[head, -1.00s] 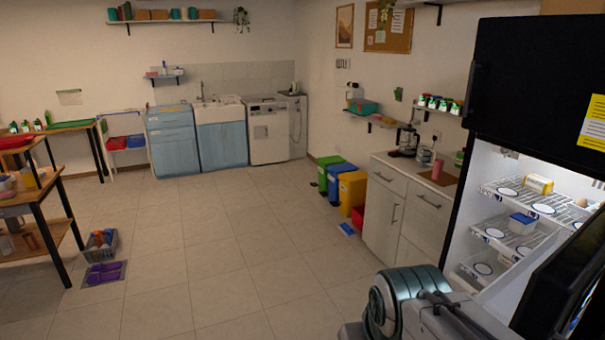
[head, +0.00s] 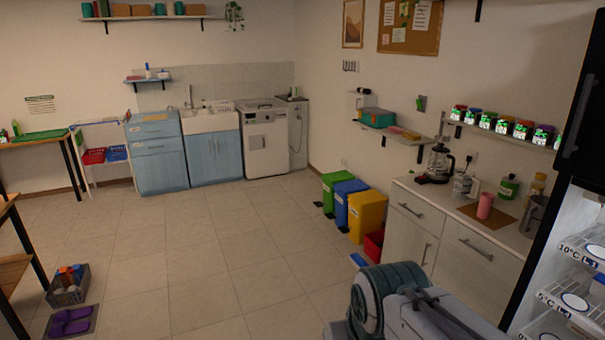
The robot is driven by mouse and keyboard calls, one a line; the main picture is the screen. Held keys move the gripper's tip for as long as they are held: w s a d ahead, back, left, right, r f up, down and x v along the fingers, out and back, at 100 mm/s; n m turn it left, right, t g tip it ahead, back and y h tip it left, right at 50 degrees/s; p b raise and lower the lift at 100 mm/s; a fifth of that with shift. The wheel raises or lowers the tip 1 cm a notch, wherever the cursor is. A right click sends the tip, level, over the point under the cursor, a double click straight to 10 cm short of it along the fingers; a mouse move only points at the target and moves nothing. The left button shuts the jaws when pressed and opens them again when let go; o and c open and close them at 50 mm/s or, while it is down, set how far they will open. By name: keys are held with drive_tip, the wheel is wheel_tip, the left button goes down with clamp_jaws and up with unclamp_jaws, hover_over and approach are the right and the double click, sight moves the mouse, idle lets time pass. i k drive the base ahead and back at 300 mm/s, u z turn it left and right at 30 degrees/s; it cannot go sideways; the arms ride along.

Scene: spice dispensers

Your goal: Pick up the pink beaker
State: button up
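A pink beaker (head: 486,206) stands upright on a brown mat on the white counter at the right of the head view. My arm shows at the bottom, right of the middle, on the floor side of the counter. My gripper cannot be made out, so whether it is open or shut does not show. The beaker is apart from my arm.
A coffee maker (head: 437,163), a green bottle (head: 508,188) and a grey jug (head: 534,216) share the counter. Spice dispensers (head: 503,124) hang above. The open fridge (head: 575,260) stands at right. Bins (head: 366,216) stand beyond the counter. The middle floor is clear.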

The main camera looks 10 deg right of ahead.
sight(487, 199)
drive_tip(key=z, duration=0.1)
drive_tip(key=i, duration=1.6)
drive_tip(key=z, duration=0.8)
drive_tip(key=i, duration=1.35)
drive_tip(key=z, duration=1.65)
drive_tip(key=i, duration=1)
drive_tip(key=z, duration=0.55)
